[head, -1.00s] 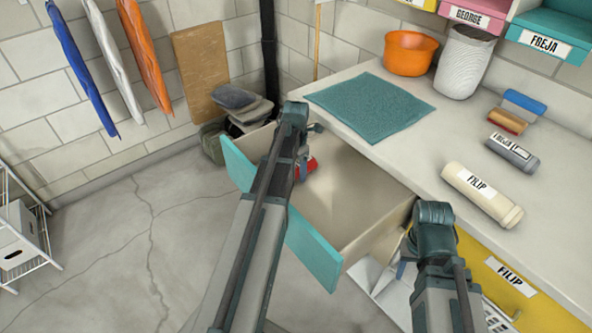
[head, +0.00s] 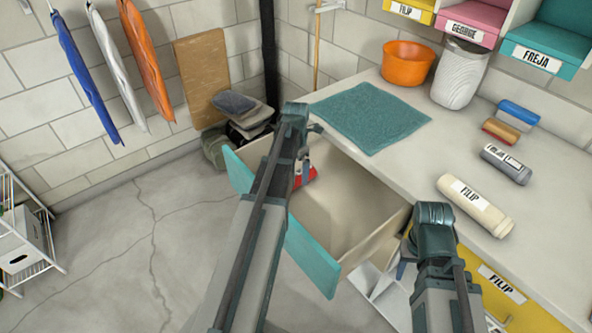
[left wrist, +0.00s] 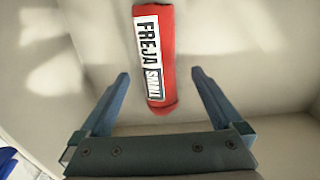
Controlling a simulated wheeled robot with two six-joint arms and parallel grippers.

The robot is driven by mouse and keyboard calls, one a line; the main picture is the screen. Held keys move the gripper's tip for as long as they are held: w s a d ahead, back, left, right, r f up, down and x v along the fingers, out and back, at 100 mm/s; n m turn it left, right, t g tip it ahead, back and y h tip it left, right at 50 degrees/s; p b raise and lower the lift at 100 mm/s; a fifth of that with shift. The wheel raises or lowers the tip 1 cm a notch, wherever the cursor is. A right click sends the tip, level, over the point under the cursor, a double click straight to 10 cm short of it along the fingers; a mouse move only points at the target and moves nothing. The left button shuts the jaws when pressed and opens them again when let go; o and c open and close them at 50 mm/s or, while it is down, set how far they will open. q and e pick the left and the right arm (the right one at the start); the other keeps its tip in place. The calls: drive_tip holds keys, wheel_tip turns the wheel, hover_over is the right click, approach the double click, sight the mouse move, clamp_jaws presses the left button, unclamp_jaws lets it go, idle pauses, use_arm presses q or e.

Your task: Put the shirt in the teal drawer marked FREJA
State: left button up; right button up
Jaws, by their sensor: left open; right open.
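A red roll (head: 305,177), which looks like the rolled shirt, lies inside an open drawer with a teal front (head: 311,258). No label shows on that drawer from here. In the left wrist view the roll (left wrist: 155,60) bears a white label reading FREJA SMALL. My left gripper (head: 301,181) reaches down into the drawer. It is open, and the near end of the roll lies between its fingertips in the picture (left wrist: 160,75), with a gap on both sides. My right gripper (head: 403,268) is open and empty beside the drawer's right side, partly hidden by its own wrist.
The bench holds a teal cloth (head: 372,116), an orange bowl (head: 408,63), a white bin (head: 460,75) and several rolls, including a cream one marked FILIP (head: 474,205). A yellow drawer (head: 500,288) is marked FILIP. A teal bin marked FREJA (head: 540,60) sits above.

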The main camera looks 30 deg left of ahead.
sight(296, 176)
use_arm(q)
wheel_tip(296, 176, up, 8)
drive_tip(key=p, duration=0.7)
drive_tip(key=shift+r, duration=0.2)
drive_tip(key=s+d+r+m+p, duration=0.1)
drive_tip(key=s+d+m, duration=0.4)
drive_tip(key=d+m, duration=0.5)
drive_tip(key=s+d+r+m+p, duration=0.1)
drive_tip(key=s+d+m, duration=0.5)
drive_tip(key=d+m, duration=0.4)
drive_tip(key=s+d+r+m+y+p, duration=0.1)
drive_tip(key=s+d+m, duration=0.4)
drive_tip(key=d+m, duration=0.4)
drive_tip(key=shift+s+d+r+m+p, duration=0.1)
drive_tip(key=shift+s+d+m+p, duration=0.05)
drive_tip(key=shift+m, duration=0.75)
drive_tip(key=shift+s+d+r+m+p, duration=0.1)
drive_tip(key=shift+r+m, duration=0.05)
drive_tip(key=shift+m, duration=0.75)
drive_tip(key=shift+s+d+r+m+p, duration=0.1)
drive_tip(key=shift+s+d+m+p, duration=0.05)
drive_tip(key=shift+m, duration=0.75)
drive_tip(key=shift+s+d+m, duration=0.2)
drive_tip(key=shift+m, duration=0.3)
